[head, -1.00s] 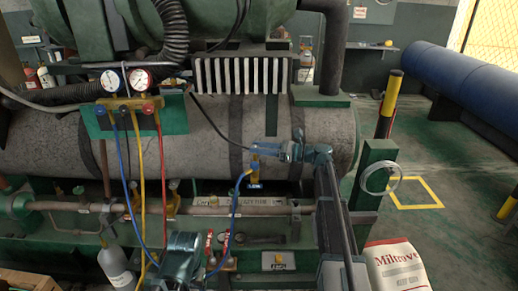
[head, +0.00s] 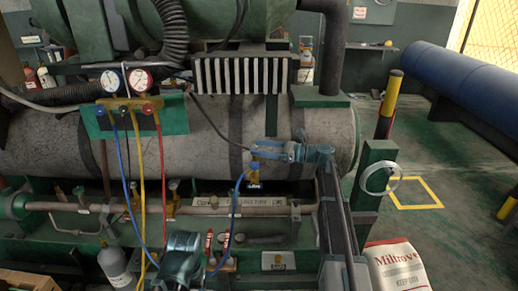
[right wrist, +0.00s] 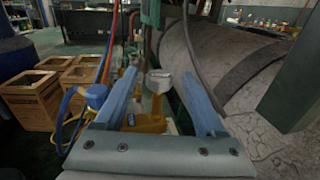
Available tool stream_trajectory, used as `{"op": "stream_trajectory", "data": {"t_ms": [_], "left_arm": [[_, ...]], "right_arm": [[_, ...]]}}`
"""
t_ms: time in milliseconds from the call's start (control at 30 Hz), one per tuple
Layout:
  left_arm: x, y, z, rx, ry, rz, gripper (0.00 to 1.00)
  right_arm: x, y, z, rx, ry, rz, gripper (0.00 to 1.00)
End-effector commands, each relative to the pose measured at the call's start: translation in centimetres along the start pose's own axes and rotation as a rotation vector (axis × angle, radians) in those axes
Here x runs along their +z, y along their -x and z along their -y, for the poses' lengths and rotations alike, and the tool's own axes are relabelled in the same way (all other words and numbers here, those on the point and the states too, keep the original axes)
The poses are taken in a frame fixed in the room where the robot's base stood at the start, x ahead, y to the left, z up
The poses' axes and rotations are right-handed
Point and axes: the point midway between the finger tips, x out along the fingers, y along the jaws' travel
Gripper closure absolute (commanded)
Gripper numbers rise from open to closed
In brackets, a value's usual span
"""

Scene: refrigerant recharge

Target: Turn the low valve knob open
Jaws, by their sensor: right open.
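A yellow valve body (head: 254,168) stands in front of the large grey tank. In the right wrist view it shows as a yellow body (right wrist: 148,123) with a pale grey knob (right wrist: 160,80) on top. My right gripper (head: 258,149) is open, with its two blue fingers on either side of the knob in the right wrist view (right wrist: 164,100). Nothing shows clamped, and contact cannot be judged. In the head view the gripper covers the knob. A teal part (head: 183,243) at the lower middle appears to be my left arm; its fingers cannot be made out.
A gauge manifold (head: 125,105) with blue, yellow and red hoses hangs at the left. A blue hose (head: 235,205) rises beside the valve. A copper pipe (head: 90,206) runs below the tank (head: 200,125). Wooden crates (right wrist: 35,95) stand left in the wrist view.

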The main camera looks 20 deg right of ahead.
Motion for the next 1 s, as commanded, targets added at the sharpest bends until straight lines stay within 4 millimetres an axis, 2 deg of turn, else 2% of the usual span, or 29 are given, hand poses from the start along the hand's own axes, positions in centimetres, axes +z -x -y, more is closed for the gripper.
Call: {"op": "stream_trajectory", "data": {"t_ms": [200, 400, 600, 1000], "left_arm": [[0.0, 0.0, 0.0, 0.000, 0.000, 0.000, 0.29], [0.0, 0.0, 0.0, 0.000, 0.000, 0.000, 0.29], [0.0, 0.0, 0.0, 0.000, 0.000, 0.000, 0.29], [0.0, 0.0, 0.0, 0.000, 0.000, 0.000, 0.29]], "right_arm": [[0.0, 3.7, 0.0, -0.002, 0.000, 0.000, 0.29], [0.0, 6.0, 0.0, -0.001, 0.000, 0.000, 0.29], [0.0, 6.7, 0.0, 0.000, 0.000, 0.000, 0.29], [0.0, 6.7, 0.0, 0.000, 0.000, 0.000, 0.29]]}}
